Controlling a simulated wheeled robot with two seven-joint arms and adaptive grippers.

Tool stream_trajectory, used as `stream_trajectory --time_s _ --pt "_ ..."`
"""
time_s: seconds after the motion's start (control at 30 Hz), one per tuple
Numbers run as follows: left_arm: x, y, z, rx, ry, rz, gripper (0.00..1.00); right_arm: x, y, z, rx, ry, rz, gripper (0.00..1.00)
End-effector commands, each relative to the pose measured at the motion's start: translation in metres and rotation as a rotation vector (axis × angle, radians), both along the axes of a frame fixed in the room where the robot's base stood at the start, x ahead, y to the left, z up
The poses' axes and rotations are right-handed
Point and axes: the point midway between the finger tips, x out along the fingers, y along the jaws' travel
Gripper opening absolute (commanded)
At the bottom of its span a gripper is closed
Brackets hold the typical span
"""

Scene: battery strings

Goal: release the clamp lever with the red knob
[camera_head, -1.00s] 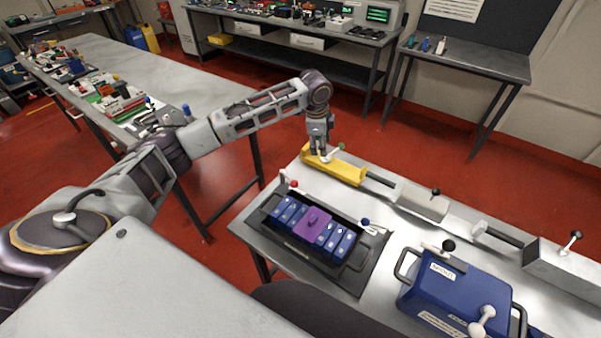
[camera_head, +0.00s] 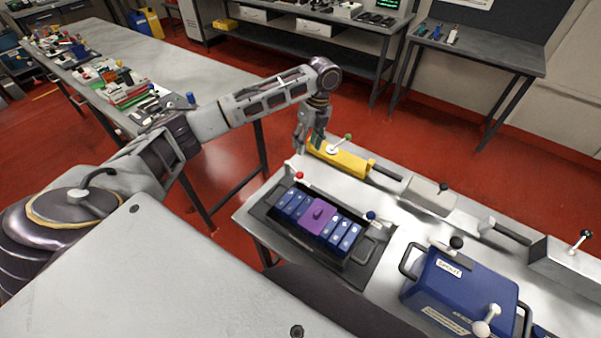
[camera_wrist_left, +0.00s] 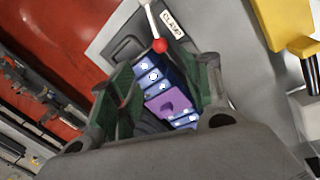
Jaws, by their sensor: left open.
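The red knob (camera_head: 299,175) tops a clamp lever at the far left corner of the battery tray (camera_head: 268,212). In the left wrist view the red knob (camera_wrist_left: 159,46) sits on a white lever (camera_wrist_left: 149,14) beside a label reading CLAMP (camera_wrist_left: 173,25). My left gripper (camera_head: 308,147) is open and empty, above and beyond the knob, near the yellow device's left end. In the wrist view its green-padded fingers (camera_wrist_left: 165,88) stand apart, with the knob showing between and past them. My right gripper is not in view.
Blue cells and a purple block (camera_head: 319,212) fill the tray. A blue-knobbed lever (camera_head: 371,217) stands at its other end. The yellow device (camera_head: 340,158) with a green-knobbed lever is close to my left gripper. A blue case (camera_head: 460,283) stands at right.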

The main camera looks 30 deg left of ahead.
Motion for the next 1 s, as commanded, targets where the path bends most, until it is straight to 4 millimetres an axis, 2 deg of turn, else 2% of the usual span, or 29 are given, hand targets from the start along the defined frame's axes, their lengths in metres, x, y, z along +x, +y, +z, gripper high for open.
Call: stream_trajectory --time_s 0.47,0.67,1.0 --pt "-0.001 0.001 -0.007 0.001 0.000 0.003 0.49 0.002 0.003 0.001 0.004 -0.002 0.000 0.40" --pt "-0.005 0.003 -0.025 0.001 0.001 0.003 0.49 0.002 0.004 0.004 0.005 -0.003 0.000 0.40" --pt "-0.012 0.007 -0.068 0.001 0.001 0.003 0.49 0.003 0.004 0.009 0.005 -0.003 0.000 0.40"
